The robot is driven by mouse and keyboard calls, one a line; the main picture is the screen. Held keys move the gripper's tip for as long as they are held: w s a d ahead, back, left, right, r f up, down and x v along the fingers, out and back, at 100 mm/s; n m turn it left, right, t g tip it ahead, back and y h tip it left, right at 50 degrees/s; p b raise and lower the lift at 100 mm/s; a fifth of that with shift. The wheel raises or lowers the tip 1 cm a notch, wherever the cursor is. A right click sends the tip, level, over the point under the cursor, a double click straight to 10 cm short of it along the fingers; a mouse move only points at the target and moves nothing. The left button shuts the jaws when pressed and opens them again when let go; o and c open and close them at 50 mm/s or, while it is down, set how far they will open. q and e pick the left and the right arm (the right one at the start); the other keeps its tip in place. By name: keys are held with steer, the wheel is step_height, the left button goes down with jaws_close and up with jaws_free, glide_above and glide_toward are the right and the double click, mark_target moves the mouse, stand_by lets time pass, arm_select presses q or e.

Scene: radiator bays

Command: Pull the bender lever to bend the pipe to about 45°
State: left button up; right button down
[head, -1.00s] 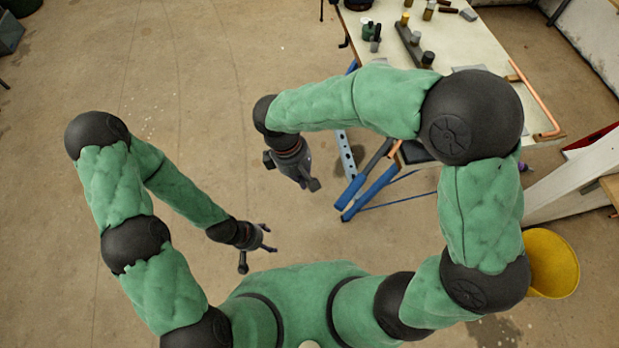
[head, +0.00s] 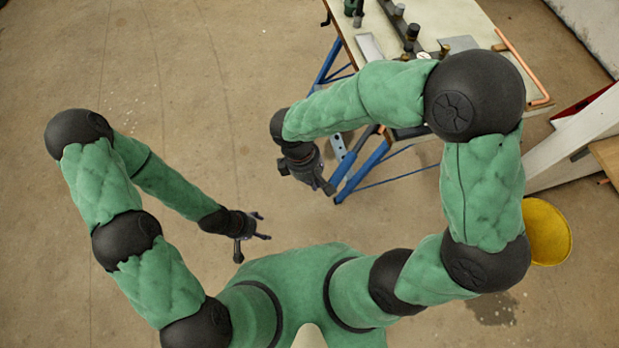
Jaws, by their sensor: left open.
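Blue bars (head: 364,170) show beside and below my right forearm, at the workbench's near edge. I cannot tell which, if any, is the bender lever; the bender is mostly hidden behind my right arm. A bit of copper (head: 389,136) shows just below that forearm. My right gripper (head: 312,178) looks open and empty, pointing down, left of the blue bars and apart from them. My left gripper (head: 254,234) is open and empty over bare floor, further left and nearer my body.
The workbench (head: 470,20) holds a dark rail (head: 411,32) with several fittings. A bent copper pipe (head: 524,66) lies along its right side. A yellow bucket (head: 547,232) and a white frame (head: 570,138) stand at right. The floor (head: 190,60) at left is clear.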

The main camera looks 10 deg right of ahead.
steer(key=shift+n, duration=0.7)
steer(key=s+d, duration=0.2)
steer(key=s, duration=0.1)
steer(key=s+p, duration=0.1)
steer(key=s, duration=0.1)
steer(key=shift+d, duration=0.4)
